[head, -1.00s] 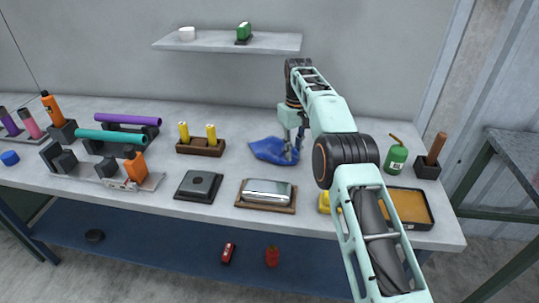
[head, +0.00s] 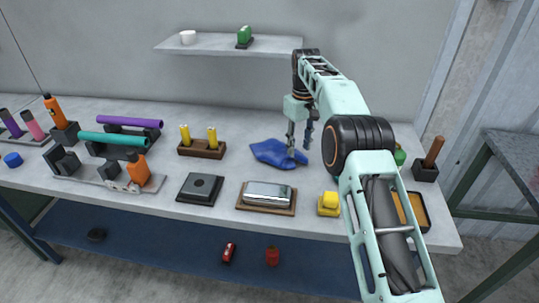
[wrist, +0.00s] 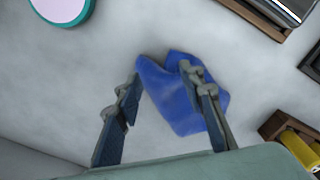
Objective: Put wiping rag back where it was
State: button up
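The wiping rag (head: 270,152) is a crumpled blue cloth lying on the grey workbench (head: 235,228), between the yellow-cylinder holder and my arm. My gripper (head: 299,147) is open just above the rag's right end. In the wrist view, the rag (wrist: 180,108) lies beyond and partly between the spread fingers of my gripper (wrist: 160,80). The right finger overlaps part of the rag in the picture, and the left finger is clear of it. I see no cloth pinched between the fingers.
A chrome muffler (head: 267,191) on a wooden tray and a black square block (head: 200,188) stand in front of the rag. The yellow-cylinder holder (head: 201,149) stands to its left. A shelf (head: 215,45) hangs above. My arm hides much of the bench's right side.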

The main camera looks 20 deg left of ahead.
notch_tip(320, 180, up, 6)
jog(key=d+p, duration=0.2)
jog(key=shift+s+d, duration=0.2)
jog(key=shift+d, duration=0.05)
jog(key=shift+a+f, duration=0.3)
jog(key=shift+f, duration=0.25)
jog(key=c, duration=0.7)
jog(key=f, duration=0.1)
jog(key=a+f, duration=0.1)
jog(key=f, duration=0.1)
jog(key=a+f, duration=0.1)
jog(key=shift+w+a+f, duration=0.2)
jog(key=shift+w+f, duration=0.1)
jog(key=shift+w, duration=0.05)
grip_shut()
jog(key=shift+f, duration=0.45)
jog(key=shift+f+b, duration=0.4)
jog(key=shift+f, duration=1.75)
